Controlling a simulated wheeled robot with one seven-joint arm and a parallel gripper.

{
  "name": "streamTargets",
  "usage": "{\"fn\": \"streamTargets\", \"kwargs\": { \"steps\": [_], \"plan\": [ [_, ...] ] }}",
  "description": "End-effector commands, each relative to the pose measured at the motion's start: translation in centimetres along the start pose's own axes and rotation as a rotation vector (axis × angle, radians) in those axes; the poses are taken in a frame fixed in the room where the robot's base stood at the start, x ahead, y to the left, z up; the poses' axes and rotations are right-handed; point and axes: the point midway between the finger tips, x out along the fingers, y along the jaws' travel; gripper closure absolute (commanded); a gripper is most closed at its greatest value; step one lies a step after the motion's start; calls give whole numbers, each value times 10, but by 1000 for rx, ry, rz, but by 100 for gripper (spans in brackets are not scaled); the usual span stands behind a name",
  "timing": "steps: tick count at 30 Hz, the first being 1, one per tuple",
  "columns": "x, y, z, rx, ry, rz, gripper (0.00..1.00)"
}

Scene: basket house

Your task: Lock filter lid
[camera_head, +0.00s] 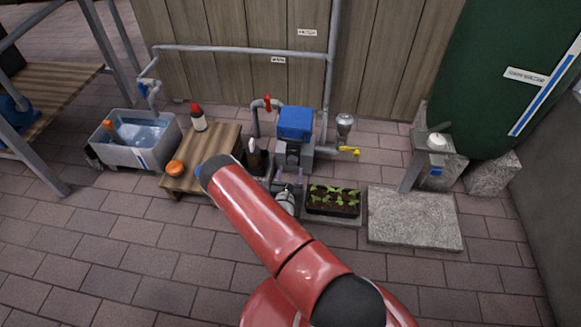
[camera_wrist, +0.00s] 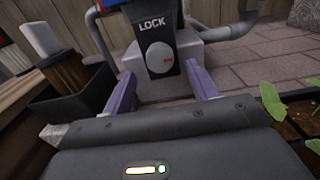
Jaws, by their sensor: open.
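The filter unit is a grey housing (camera_head: 293,152) with a blue lid (camera_head: 296,123) in the head view. In the wrist view its black front panel (camera_wrist: 151,22) reads "LOCK" above a round grey knob (camera_wrist: 160,57) with a small red mark. My gripper (camera_wrist: 160,72) is open, its two purple-grey fingers pointing at the unit, one on each side of the panel below the knob. Nothing is held between them. Whether the fingers touch the housing cannot be told.
A dark caddy (camera_wrist: 75,98) with an upright tool stands left of my gripper. A seedling tray (camera_head: 333,201) is close on the right. Grey pipes (camera_wrist: 235,32) run behind the unit. A wooden low table (camera_head: 210,150) and a water basin (camera_head: 140,150) stand left. Front paving is clear.

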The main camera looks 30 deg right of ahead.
Motion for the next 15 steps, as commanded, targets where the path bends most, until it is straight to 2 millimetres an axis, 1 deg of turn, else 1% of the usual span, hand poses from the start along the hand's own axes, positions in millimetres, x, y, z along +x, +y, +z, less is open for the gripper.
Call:
{"fn": "streamTargets", "kwargs": {
  "steps": [1,6,10,15],
  "plan": [
    [9,-1,-1,1,-3,-1,42],
    [30,-1,0,1,-2,-1,42],
    [36,0,0,-2,0,0,42],
    [37,0,0,-2,0,-1,42]
  ]
}}
